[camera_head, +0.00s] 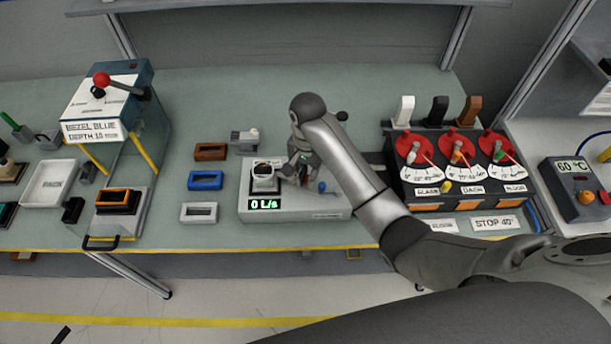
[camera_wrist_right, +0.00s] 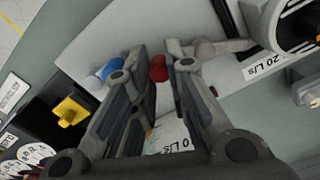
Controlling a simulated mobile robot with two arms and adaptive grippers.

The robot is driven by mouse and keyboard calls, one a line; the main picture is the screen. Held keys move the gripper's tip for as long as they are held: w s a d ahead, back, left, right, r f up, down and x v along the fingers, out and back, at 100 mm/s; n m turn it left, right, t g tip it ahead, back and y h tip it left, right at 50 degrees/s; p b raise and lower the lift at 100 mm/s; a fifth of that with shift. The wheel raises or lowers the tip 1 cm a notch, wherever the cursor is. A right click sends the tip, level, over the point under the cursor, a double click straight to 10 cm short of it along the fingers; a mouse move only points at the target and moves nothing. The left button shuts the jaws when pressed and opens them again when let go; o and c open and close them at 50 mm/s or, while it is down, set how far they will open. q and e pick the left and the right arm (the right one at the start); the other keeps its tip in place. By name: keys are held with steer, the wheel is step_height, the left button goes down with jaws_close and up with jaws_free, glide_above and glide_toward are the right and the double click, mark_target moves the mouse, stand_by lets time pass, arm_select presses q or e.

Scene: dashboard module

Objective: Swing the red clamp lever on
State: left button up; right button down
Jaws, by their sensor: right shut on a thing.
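My right gripper (camera_head: 297,172) reaches down over the grey flow fixture (camera_head: 245,214) on the bench. In the right wrist view its two fingers (camera_wrist_right: 158,75) are shut on the red clamp lever. The red tip of the lever (camera_wrist_right: 158,68) shows between the fingertips; the rest of it is hidden by the fingers. In the head view the gripper and arm hide the lever. A white round part (camera_head: 265,176) sits at the fixture's left end, above a green readout of 0 L/s (camera_head: 264,204). My left gripper is not in view.
Brown, blue and white bezels (camera_head: 205,180) lie left of the fixture. A gauge box with red dials (camera_head: 458,143) stands to the right.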

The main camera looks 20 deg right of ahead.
steer(key=shift+w+d+n, duration=0.25)
steer(key=shift+w+n, duration=0.25)
steer(key=shift+n, duration=0.7)
steer(key=shift+w+d+n, duration=0.25)
steer(key=shift+w+n, duration=0.2)
steer(key=shift+n, duration=0.75)
steer(key=shift+r, duration=0.1)
steer(key=c, duration=1.7)
jaws_free()
steer(key=shift+o, duration=0.2)
step_height(320, 180, up, 12)
